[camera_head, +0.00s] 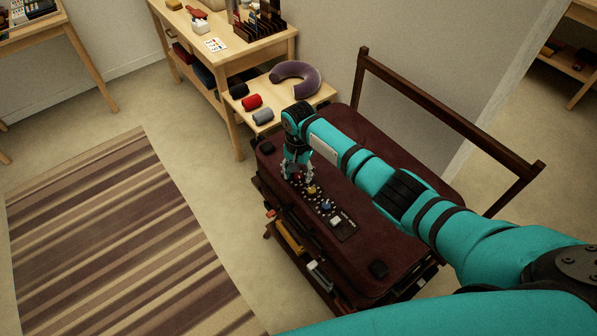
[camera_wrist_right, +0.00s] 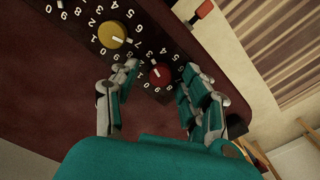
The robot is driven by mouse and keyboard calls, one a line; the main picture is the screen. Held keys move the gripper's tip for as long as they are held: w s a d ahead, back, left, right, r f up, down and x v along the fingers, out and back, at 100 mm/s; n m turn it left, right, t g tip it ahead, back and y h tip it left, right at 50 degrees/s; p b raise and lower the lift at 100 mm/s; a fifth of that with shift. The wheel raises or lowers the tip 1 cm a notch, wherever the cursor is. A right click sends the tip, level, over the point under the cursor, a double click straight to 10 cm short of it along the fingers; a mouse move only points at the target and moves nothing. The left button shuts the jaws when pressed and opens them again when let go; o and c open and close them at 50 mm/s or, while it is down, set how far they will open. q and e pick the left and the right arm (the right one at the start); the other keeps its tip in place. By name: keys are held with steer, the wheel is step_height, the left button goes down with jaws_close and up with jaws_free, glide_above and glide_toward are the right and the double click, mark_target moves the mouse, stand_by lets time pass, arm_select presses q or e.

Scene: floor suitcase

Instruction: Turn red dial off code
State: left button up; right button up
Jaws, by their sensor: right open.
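The red dial (camera_wrist_right: 160,76) sits on a dark strip of numbered dials on the maroon suitcase (camera_head: 385,262). In the wrist view its white pointer mark is on its upper-left part, and white digits ring it. My right gripper (camera_head: 298,172) is over the end of the strip, pointing down. In the wrist view its two fingers stand apart, one on each side of the red dial, with visible gaps; I cannot tell their exact height above the strip. The yellow dial (camera_wrist_right: 112,35) is beside the red one. My left gripper is not in view.
A blue dial (camera_head: 326,205) and a white dial (camera_head: 336,221) continue the strip. The suitcase lies on a dark rack with items below. A low shelf with rolled cloths and a purple neck pillow (camera_head: 296,77) stands behind. A striped rug (camera_head: 110,240) lies left.

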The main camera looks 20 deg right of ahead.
jaws_close()
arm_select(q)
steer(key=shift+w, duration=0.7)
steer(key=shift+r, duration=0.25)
arm_select(e)
steer(key=shift+n, duration=0.3)
steer(key=shift+r+n+p, duration=0.1)
steer(key=shift+n+p, duration=0.55)
steer(key=shift+n, duration=0.25)
steer(key=n+p, duration=0.1)
steer(key=n, duration=0.2)
steer(key=shift+n, duration=0.3)
steer(key=n+p, duration=0.1)
steer(key=n, duration=0.2)
steer(key=shift+n, duration=0.3)
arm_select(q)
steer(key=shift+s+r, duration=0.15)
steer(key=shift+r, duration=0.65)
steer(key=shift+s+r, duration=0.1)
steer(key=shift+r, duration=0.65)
arm_select(e)
steer(key=shift+n, duration=2.2)
